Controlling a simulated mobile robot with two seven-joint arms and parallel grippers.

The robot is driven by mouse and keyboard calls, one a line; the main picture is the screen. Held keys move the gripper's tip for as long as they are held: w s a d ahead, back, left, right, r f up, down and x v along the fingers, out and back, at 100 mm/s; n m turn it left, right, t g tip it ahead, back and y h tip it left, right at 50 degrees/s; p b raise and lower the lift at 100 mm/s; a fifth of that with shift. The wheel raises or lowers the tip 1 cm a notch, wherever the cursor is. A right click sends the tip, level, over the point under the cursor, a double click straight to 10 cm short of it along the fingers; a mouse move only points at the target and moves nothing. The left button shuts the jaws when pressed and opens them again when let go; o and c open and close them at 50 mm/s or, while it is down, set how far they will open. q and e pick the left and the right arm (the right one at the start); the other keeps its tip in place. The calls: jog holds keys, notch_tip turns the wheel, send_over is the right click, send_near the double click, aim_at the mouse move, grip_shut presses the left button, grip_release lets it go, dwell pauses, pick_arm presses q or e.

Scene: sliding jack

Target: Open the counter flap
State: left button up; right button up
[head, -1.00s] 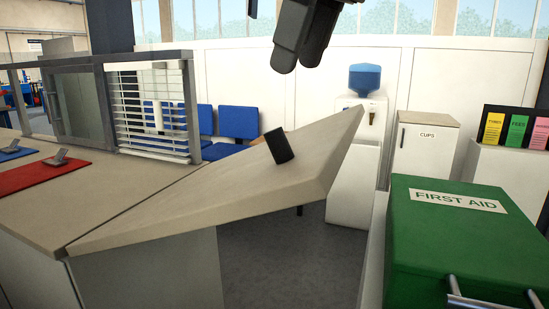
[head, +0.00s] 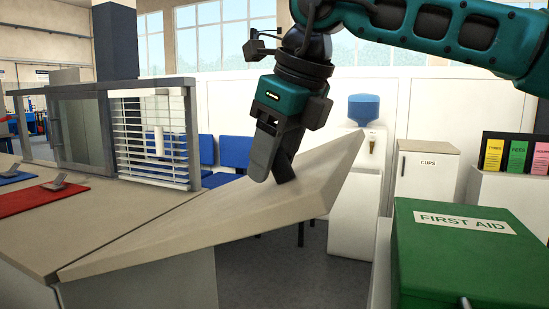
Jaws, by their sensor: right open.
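The counter flap (head: 225,205) is a beige panel that stands tilted, its right end raised above the counter (head: 80,225). A dark handle (head: 285,170) on its upper face is largely hidden behind my right gripper, and I cannot tell handle from finger exactly. My right gripper (head: 271,176) comes down from above with its dark fingers at the handle, close to or touching the flap. It is open; whether the handle lies between the fingers is unclear. My left gripper is not in view.
A green first aid box (head: 450,262) stands at the right front. A water cooler (head: 357,185) and a cups cabinet (head: 423,170) stand behind. Red (head: 52,195) and blue mats lie on the counter at left. Blue chairs (head: 235,151) are behind the flap.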

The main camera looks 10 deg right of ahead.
grip_shut()
dwell(0.6)
